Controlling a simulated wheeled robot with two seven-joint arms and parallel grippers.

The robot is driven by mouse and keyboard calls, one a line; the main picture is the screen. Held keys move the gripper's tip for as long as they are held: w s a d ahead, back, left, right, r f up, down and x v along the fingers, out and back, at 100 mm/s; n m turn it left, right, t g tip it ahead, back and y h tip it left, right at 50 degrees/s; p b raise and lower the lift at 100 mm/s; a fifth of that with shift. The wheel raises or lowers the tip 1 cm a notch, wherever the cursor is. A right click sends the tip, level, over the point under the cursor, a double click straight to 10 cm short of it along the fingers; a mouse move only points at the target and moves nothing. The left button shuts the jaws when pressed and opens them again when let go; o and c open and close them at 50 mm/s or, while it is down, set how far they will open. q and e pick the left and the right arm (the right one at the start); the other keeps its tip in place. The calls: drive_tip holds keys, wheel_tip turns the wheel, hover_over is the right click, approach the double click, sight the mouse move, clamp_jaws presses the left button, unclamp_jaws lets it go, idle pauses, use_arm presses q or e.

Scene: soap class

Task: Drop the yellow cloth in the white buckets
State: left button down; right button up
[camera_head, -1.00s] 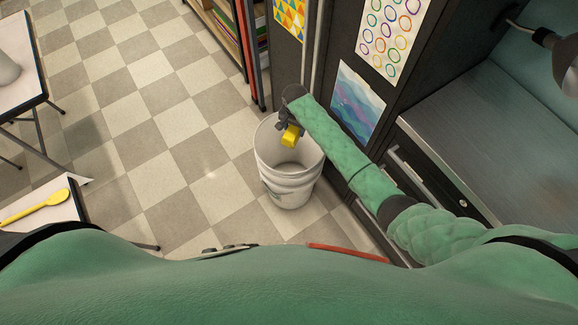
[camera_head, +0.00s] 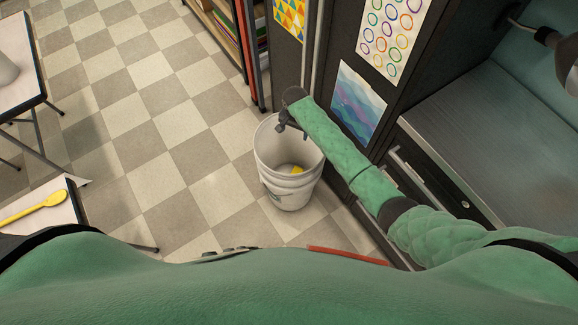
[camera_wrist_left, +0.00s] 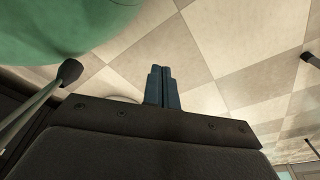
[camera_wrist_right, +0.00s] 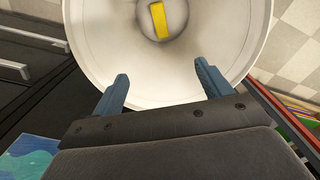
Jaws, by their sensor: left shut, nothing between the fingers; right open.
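The yellow cloth (camera_head: 296,169) lies inside the white bucket (camera_head: 288,190), low down near its bottom. In the right wrist view the cloth (camera_wrist_right: 159,20) shows as a small yellow block shape on the floor of the bucket (camera_wrist_right: 110,50). My right gripper (camera_head: 293,130) is over the far rim of the bucket. In the right wrist view its fingers (camera_wrist_right: 162,84) are spread apart with nothing between them. My left gripper (camera_wrist_left: 162,72) shows only in its own wrist view; its fingers are together and empty, above the tiled floor.
A dark cabinet with a steel worktop (camera_head: 490,120) stands at the right, close to the bucket. A bookshelf (camera_head: 228,35) is at the back. The checkered floor left of the bucket is clear.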

use_arm(q)
drive_tip(key=shift+w+d+r+b, duration=0.25)
drive_tip(key=shift+w+r+b, duration=0.15)
drive_tip(key=shift+w, duration=0.25)
drive_tip(key=shift+w+d+r+b, duration=0.25)
drive_tip(key=shift+w+r+b, duration=0.15)
drive_tip(key=shift+w, duration=0.3)
drive_tip(key=shift+w+d+r+b, duration=0.25)
drive_tip(key=shift+w+r+b, duration=0.15)
drive_tip(key=shift+w, duration=0.25)
use_arm(e)
wheel_tip(320, 180, up, 8)
drive_tip(key=shift+f, duration=0.15)
use_arm(q)
drive_tip(key=shift+w, duration=0.1)
